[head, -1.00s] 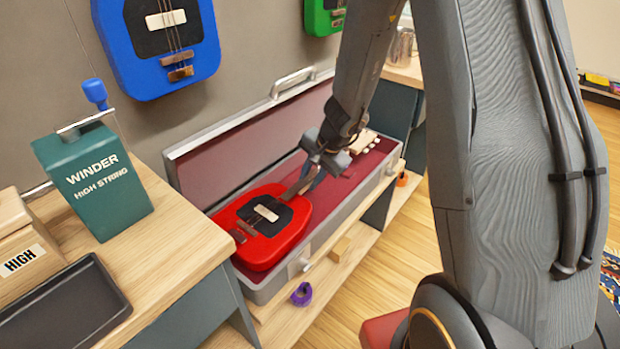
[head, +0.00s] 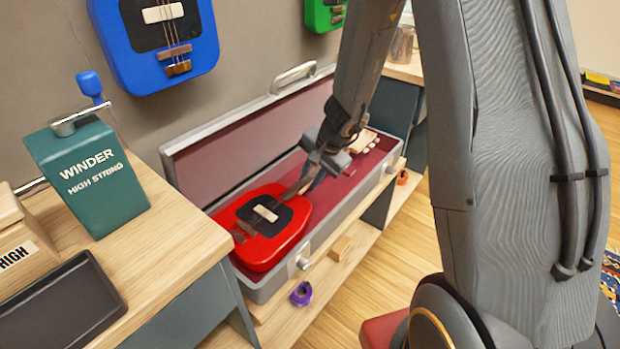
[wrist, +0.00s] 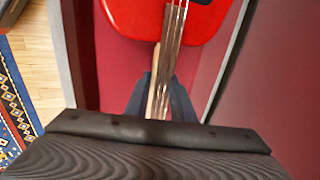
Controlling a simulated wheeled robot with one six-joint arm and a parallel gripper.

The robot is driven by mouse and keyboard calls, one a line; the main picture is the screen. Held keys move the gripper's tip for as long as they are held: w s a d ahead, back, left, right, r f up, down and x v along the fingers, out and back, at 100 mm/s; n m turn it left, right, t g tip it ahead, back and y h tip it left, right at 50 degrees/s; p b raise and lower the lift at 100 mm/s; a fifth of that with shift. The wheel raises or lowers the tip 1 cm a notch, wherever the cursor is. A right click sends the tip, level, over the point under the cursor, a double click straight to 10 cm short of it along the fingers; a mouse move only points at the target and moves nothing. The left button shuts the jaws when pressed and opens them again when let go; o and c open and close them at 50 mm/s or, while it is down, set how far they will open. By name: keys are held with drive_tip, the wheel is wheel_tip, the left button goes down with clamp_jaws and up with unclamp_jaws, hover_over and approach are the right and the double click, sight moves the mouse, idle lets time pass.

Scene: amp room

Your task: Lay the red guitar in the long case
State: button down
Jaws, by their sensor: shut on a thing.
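The red guitar (head: 264,245) lies in the long case (head: 285,277), its body at the near left end and its pale headstock (head: 362,140) toward the far right end. The case is open, lined in dark red, with its lid (head: 235,150) raised against the wall. My gripper (head: 308,185) is down in the case, shut on the guitar's neck just past the body. In the wrist view the neck (wrist: 172,60) runs between my fingers (wrist: 158,98), and the red body (wrist: 130,16) is at the top. The guitar's underside is hidden.
A teal winder box (head: 88,175) and a dark tray (head: 62,305) stand on the wooden counter at left. A blue guitar (head: 120,60) and a green guitar (head: 322,18) hang on the wall. A purple object (head: 301,294) lies on the shelf before the case.

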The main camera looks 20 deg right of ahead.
drive_tip(key=shift+f+b, duration=1.2)
drive_tip(key=shift+b, duration=0.35)
idle(0.4)
drive_tip(key=c, duration=1.6)
unclamp_jaws()
drive_tip(key=shift+o, duration=0.8)
drive_tip(key=shift+s, duration=0.1)
drive_tip(key=p+v, duration=0.3)
drive_tip(key=v, duration=0.4)
drive_tip(key=shift+r, duration=0.4)
